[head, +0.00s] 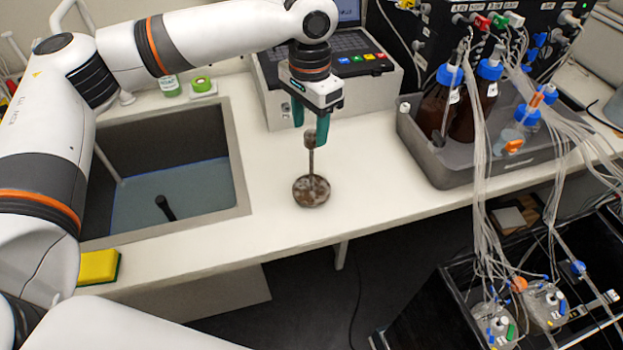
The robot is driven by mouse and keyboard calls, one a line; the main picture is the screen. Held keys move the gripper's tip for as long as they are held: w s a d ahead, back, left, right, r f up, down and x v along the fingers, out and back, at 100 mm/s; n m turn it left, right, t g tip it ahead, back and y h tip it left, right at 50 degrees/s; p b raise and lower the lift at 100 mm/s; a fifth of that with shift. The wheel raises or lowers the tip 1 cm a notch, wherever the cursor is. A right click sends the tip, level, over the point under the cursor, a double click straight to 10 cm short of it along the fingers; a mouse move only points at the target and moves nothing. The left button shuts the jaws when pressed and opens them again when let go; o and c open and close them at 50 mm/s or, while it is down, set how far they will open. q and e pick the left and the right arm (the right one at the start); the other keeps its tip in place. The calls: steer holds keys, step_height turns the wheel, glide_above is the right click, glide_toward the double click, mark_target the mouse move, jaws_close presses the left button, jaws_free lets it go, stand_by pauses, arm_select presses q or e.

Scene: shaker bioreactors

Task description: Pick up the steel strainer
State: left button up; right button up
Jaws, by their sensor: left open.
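The steel strainer (311,190) is on the white counter (260,222), between the sink and the grey tray. Its round, brownish head is nearest the front edge, and its thin handle runs up the picture to a thicker end. My left gripper (309,140) points down over the handle end, with its two teal fingers apart on either side of it. I cannot tell whether the fingers touch the handle. My right gripper does not show.
A sink (180,190) lies left of the strainer. A grey tray (470,170) with brown bottles and tubing stands on the right. A laptop-like console (340,75) is behind the gripper. A yellow sponge (98,267) lies at the front left. Counter around the strainer is clear.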

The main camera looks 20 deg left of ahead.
mark_target(311, 134)
arm_select(q)
steer(key=f, duration=0.2)
steer(key=f+p, duration=0.1)
steer(key=f, duration=0.1)
steer(key=shift+s+d+f, duration=0.15)
steer(key=shift+s+f, duration=0.05)
steer(key=shift+w+f, duration=0.1)
steer(key=shift+f, duration=0.3)
steer(key=c, duration=1.1)
